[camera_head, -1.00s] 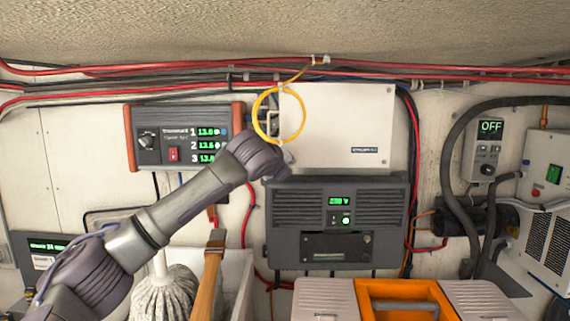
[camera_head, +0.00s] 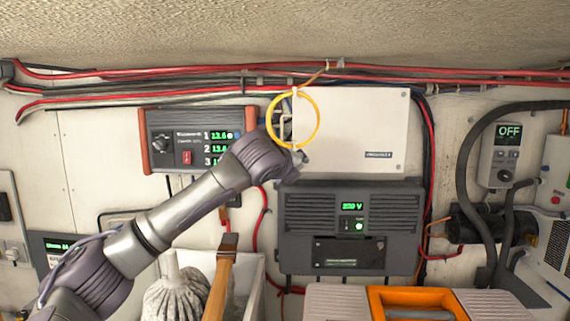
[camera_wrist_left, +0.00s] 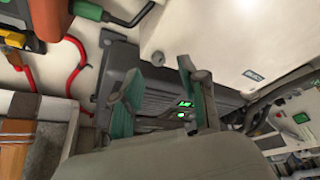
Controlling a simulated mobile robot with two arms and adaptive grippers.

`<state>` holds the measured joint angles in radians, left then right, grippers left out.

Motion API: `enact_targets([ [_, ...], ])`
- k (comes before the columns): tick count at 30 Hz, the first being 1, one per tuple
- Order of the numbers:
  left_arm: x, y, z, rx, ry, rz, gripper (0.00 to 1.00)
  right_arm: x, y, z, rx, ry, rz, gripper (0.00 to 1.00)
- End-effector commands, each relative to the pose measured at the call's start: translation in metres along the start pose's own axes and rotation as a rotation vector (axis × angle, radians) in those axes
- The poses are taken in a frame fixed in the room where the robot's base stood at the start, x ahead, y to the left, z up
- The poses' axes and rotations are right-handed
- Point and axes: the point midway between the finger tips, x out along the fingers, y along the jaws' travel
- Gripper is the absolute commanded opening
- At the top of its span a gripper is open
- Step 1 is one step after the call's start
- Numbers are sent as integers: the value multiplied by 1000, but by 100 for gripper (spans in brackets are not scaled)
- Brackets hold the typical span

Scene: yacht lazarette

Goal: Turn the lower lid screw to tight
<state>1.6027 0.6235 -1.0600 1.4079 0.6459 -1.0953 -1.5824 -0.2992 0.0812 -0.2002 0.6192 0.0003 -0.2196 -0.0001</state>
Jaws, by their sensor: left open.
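The white box lid (camera_head: 365,130) is on the wall, right of the yellow ring. In the left wrist view the lid (camera_wrist_left: 230,40) fills the upper right, with a small round grey screw (camera_wrist_left: 158,58) near its corner. My left gripper (camera_head: 300,157) is at the lid's lower left corner in the head view, mostly hidden by my own wrist. In the left wrist view my left gripper (camera_wrist_left: 168,80) is open and empty, its two fingers apart. The screw shows beyond the gap between the fingertips, and I see no contact. My right gripper is not in view.
A yellow cable ring (camera_head: 317,122) hangs just above my left gripper. A dark grey power unit (camera_head: 300,252) is mounted directly below the lid. A charger panel (camera_head: 172,135) is at left. Red cables (camera_head: 150,70) run above. An orange-topped case (camera_head: 375,303) stands below.

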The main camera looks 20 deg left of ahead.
Motion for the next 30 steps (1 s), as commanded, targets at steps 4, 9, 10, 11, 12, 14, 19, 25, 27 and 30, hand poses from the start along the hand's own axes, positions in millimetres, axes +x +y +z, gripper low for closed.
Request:
enact_targets([
  [4, -35, 0, 2, 1, -2, -3, 43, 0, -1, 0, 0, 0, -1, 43],
  [9, -66, 0, 2, -1, -3, -2, 43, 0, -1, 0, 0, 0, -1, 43],
  [10, -70, 0, 2, -1, -3, -2, 43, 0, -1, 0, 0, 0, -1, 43],
  [11, -74, 0, 2, -1, -2, -2, 43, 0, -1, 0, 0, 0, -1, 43],
  [12, -78, 0, 2, 0, -2, -2, 43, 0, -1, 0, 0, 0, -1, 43],
  [14, -82, 0, 2, -1, -2, -1, 43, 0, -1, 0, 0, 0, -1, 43],
  [19, -87, 1, 2, -1, -3, 0, 43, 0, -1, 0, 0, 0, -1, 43],
  [25, -87, 0, 2, -2, -3, 0, 43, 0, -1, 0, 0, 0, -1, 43],
  [27, -87, 0, 2, -1, -3, 0, 43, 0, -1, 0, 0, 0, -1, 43],
  [30, -87, 0, 2, -1, -2, 0, 43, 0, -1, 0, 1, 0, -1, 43],
])
